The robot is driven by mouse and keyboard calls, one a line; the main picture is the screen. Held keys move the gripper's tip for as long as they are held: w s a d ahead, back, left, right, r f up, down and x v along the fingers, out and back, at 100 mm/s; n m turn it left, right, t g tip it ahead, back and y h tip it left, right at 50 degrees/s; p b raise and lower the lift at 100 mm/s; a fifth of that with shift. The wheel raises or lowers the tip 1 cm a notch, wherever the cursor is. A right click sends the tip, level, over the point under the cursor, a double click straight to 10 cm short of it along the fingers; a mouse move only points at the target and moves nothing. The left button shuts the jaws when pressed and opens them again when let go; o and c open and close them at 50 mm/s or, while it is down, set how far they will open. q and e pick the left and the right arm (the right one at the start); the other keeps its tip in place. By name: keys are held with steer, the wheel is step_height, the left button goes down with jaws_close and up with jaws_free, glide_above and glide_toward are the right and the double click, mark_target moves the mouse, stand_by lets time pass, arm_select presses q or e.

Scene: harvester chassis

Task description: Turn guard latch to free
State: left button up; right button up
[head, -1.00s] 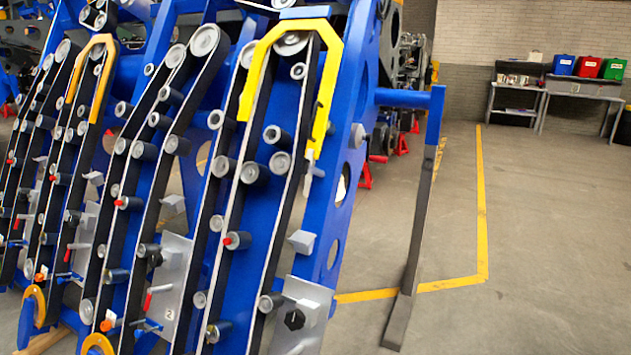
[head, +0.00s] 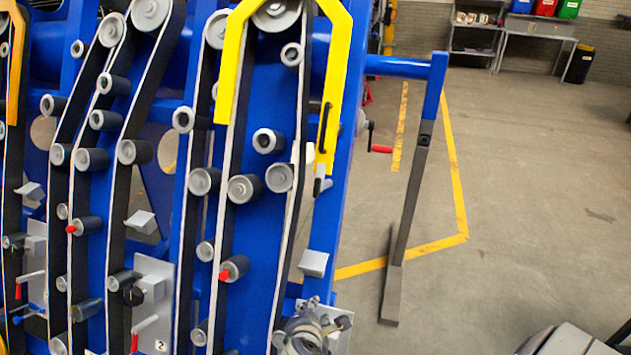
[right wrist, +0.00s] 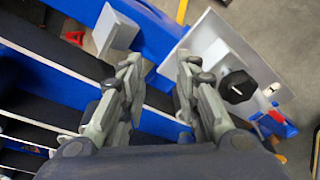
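The yellow guard (head: 341,60) arches over the top of the nearest belt row, with a black handle (head: 323,127) on its right leg. A small grey and dark fitting (head: 319,184) sits at that leg's lower end; I cannot tell if it is the latch. In the right wrist view a black knob (right wrist: 238,87) stands on a light grey plate (right wrist: 208,38). My right gripper (head: 312,310) is in front of that plate in the head view. Its fingers (right wrist: 157,64) are apart and empty, left of the knob in the wrist view. My left gripper is out of view.
A grey angled block (head: 313,263) juts out just above my right gripper, and also shows in the wrist view (right wrist: 117,30). Rollers and belts fill the left. A grey support leg (head: 408,205) stands to the right, with open floor beyond it.

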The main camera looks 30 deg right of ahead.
steer(key=w+d+r+n+t+h, duration=0.1)
steer(key=w+r+n+t+h, duration=0.3)
steer(key=r, duration=0.7)
steer(key=n+h+p, duration=0.2)
steer(key=n+h, duration=0.1)
steer(key=n, duration=0.3)
glide_toward(316, 185)
steer(key=p+x, duration=0.2)
steer(key=x, duration=0.6)
steer(key=shift+r+p, duration=0.15)
steer(key=shift+p, duration=0.15)
steer(key=shift+w+d, duration=0.35)
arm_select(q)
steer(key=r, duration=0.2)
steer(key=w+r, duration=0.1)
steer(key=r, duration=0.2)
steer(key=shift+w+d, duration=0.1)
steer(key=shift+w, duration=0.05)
arm_select(e)
jaws_close()
